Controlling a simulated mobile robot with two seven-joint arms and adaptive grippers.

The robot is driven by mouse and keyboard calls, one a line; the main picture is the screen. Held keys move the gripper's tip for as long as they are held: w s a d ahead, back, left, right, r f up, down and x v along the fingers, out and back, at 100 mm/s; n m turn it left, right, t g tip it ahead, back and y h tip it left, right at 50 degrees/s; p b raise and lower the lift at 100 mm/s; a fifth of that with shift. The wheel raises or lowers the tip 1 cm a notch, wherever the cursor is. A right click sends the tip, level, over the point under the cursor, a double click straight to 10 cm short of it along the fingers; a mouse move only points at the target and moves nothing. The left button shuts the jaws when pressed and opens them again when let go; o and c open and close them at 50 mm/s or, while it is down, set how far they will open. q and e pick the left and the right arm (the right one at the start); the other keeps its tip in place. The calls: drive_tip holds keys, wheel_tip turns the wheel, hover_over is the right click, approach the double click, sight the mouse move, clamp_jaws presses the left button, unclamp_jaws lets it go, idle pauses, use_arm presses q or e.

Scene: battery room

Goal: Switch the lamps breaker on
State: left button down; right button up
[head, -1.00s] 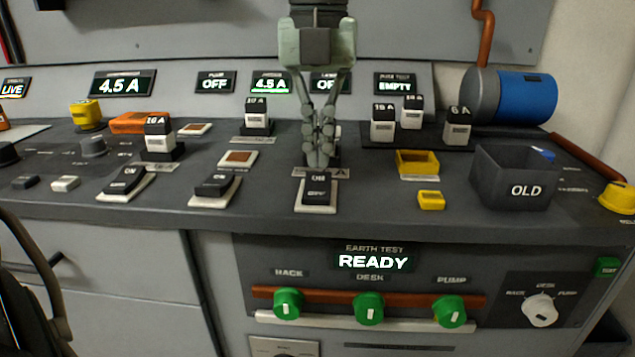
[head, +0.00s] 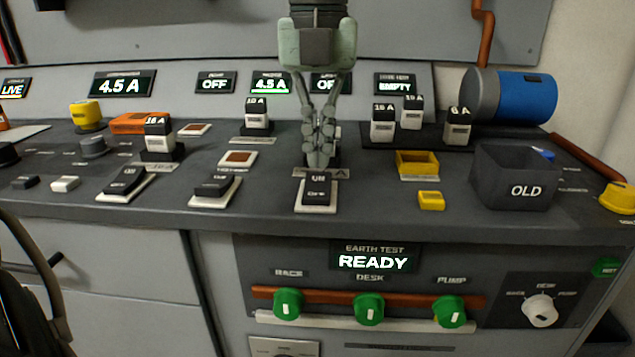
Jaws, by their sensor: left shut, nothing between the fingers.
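The rightmost black rocker breaker (head: 318,193), in a white frame on the desk top, stands below a partly hidden display (head: 323,83) reading "OF". I take it as the lamps breaker; its label is partly covered. Its ON end is at the back and its OFF end at the front. My left gripper (head: 318,162) points down, shut and empty, with its fingertips just behind or at the back end of this rocker. I cannot tell whether they touch it. The fingers hide part of a fuse holder behind. My right gripper is not in view.
Two more rocker breakers, a middle one (head: 215,187) and a left one (head: 126,183), stand to the left. Labelled fuses (head: 257,118) rise behind. A yellow tray (head: 417,163) and a dark OLD bin (head: 514,180) are right. Green knobs (head: 369,310) are on the front below.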

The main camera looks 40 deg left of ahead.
sight(318, 177)
use_arm(q)
drive_tip(key=shift+f+b, duration=0.95)
drive_tip(key=shift+f, duration=0.2)
idle(0.4)
drive_tip(key=shift+r, duration=0.15)
drive_tip(key=shift+r+p, duration=2.55)
drive_tip(key=shift+r, duration=0.9)
drive_tip(key=shift+f, duration=0.1)
